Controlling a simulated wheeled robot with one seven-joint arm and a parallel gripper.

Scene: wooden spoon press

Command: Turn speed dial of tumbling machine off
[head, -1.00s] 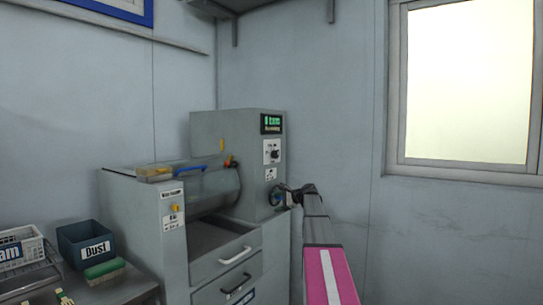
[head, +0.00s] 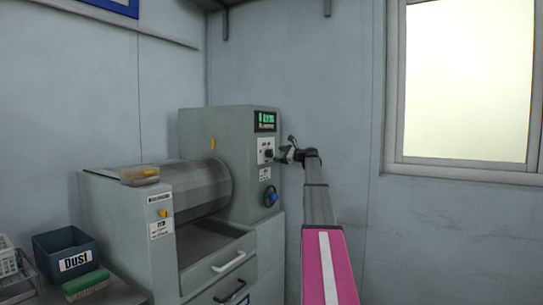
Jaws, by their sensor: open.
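The tumbling machine (head: 205,188) is a grey cabinet with a horizontal drum and a taller control housing at its right. A lit green display (head: 265,121) sits at the top of the housing's front. Below it, a dark speed dial (head: 268,154) sits on a white label plate. A blue knob (head: 271,197) is lower on the same face. My gripper (head: 284,155) is open, just right of the speed dial at about its height. It is small in view, and I cannot tell whether it touches the dial.
A yellow knob (head: 163,213) is on the machine's left front panel, with a tray (head: 139,177) on top. Drawers with handles (head: 228,262) are below the drum. A dark "Dust" bin (head: 66,251) and a green brush (head: 87,284) are at lower left. A window (head: 468,85) is at right.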

